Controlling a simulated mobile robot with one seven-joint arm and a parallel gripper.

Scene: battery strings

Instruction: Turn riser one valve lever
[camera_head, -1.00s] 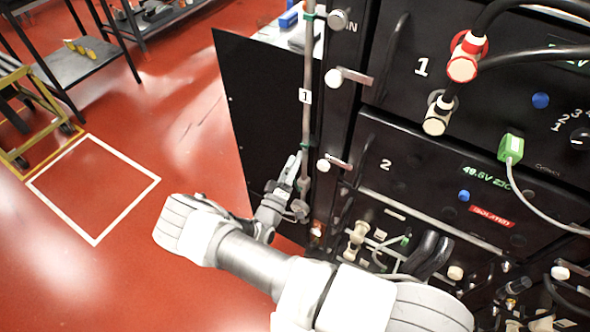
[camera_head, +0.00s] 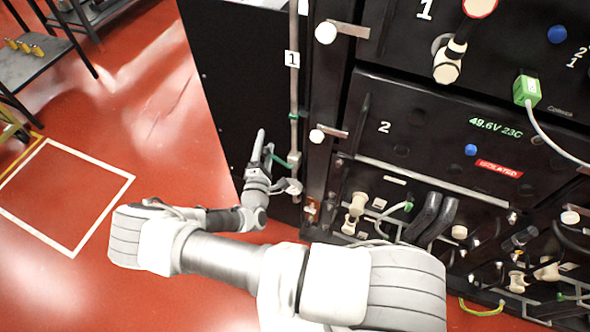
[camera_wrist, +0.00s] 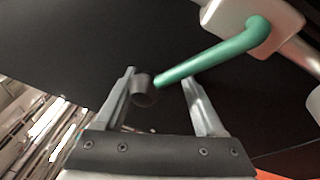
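The riser one pipe (camera_head: 294,100) runs upright beside the rack, with a white "1" label (camera_head: 292,58). Its valve lever (camera_head: 281,162) shows as a small green strip near the lower pipe. In the wrist view the green lever (camera_wrist: 215,55) slants down-left from a pale valve body (camera_wrist: 255,25) to a dark grey end cap (camera_wrist: 144,89). My gripper (camera_wrist: 162,88) is open, its two fingers apart, with the cap appearing between them, nearer the left finger. Contact cannot be told. In the head view my gripper (camera_head: 265,148) is just left of the pipe.
The black rack stands right of the pipe, with module 2 (camera_head: 430,150) showing a red "ISOLATED" tag (camera_head: 499,168). Latch handles (camera_head: 330,131) and cables stick out of its front. A dark side panel (camera_head: 235,75) stands behind my gripper.

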